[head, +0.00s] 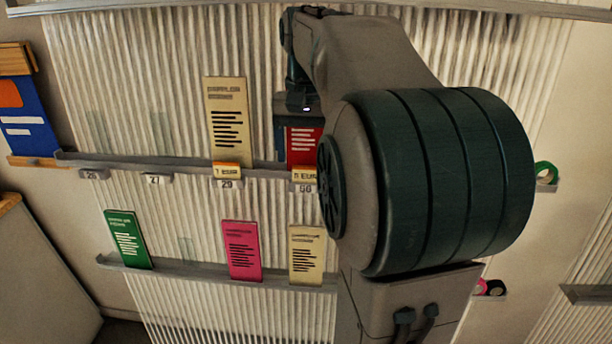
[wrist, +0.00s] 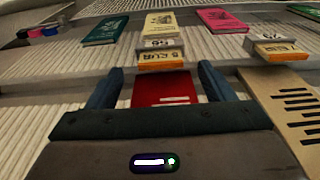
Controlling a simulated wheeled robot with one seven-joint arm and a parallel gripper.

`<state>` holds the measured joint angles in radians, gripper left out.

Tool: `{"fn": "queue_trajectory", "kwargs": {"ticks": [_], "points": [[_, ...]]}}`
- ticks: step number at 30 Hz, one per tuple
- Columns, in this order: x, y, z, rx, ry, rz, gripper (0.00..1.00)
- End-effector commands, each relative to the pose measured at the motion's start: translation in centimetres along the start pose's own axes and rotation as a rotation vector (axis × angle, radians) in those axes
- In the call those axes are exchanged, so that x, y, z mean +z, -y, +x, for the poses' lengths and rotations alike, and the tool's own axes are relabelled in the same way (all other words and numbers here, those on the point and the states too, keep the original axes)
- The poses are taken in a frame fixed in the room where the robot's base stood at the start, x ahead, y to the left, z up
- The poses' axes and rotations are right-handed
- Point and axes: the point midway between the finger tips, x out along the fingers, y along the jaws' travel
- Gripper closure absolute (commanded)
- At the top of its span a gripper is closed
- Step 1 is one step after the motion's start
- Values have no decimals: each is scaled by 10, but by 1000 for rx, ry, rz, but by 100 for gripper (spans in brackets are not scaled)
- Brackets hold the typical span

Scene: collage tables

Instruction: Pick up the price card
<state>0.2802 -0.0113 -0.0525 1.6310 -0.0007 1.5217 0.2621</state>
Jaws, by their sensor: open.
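Two small price cards with orange edges show. One price card (head: 303,175) sits on the upper rail below the red leaflet, above a number tag (head: 306,188). In the wrist view this price card (wrist: 162,61) lies just beyond my fingertips, roughly centred between them. The other price card (head: 227,169) is on the same rail to the left, below a tall cream leaflet; it also shows at the right of the wrist view (wrist: 281,51). My gripper (wrist: 160,71) is open, its fingers on either side of the red leaflet (wrist: 165,92). In the head view my arm partly covers that leaflet.
The cream leaflet (head: 228,118) stands close beside my gripper. Green (head: 127,238), pink (head: 242,250) and cream (head: 306,253) leaflets stand on the lower rail (head: 190,272). Number tags hang along the upper rail (head: 120,162). A blue board (head: 22,115) is at far left.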

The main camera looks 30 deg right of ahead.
Motion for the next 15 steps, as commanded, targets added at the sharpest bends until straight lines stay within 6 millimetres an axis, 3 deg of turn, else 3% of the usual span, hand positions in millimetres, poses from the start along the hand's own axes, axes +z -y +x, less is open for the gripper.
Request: {"fn": "queue_trajectory", "kwargs": {"ticks": [6,14,15], "points": [[0,1,23,0,1,-1,25],[0,1,26,0,0,-1,25],[0,1,26,0,0,-1,33]]}}
